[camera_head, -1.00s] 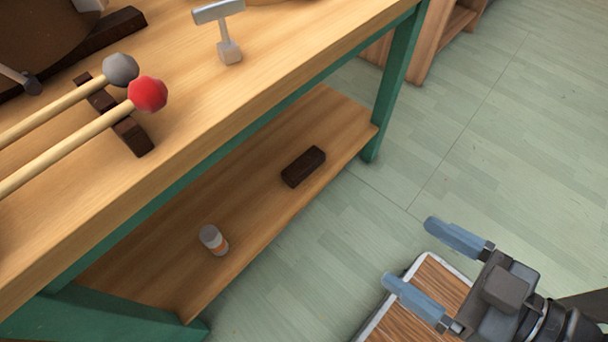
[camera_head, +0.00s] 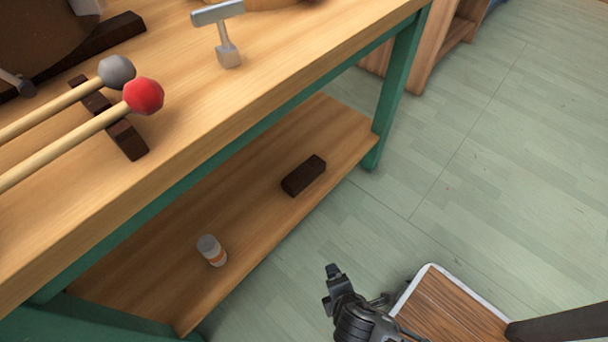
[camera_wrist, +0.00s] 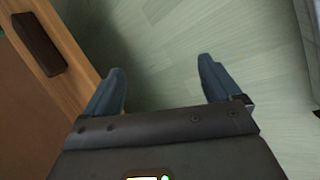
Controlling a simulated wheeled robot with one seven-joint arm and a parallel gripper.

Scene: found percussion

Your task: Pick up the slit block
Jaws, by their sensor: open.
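A dark brown rectangular block (camera_head: 304,175), which looks like the slit block, lies on the lower shelf (camera_head: 258,195) of the bench, near its right end. No slit can be made out at this size. The block also shows at the upper left of the wrist view (camera_wrist: 38,42).
The green bench leg (camera_head: 393,95) rises just right of the block. The benchtop (camera_head: 190,120) overhangs the shelf and carries mallets (camera_head: 143,96) and a metal T-shaped piece (camera_head: 228,50).

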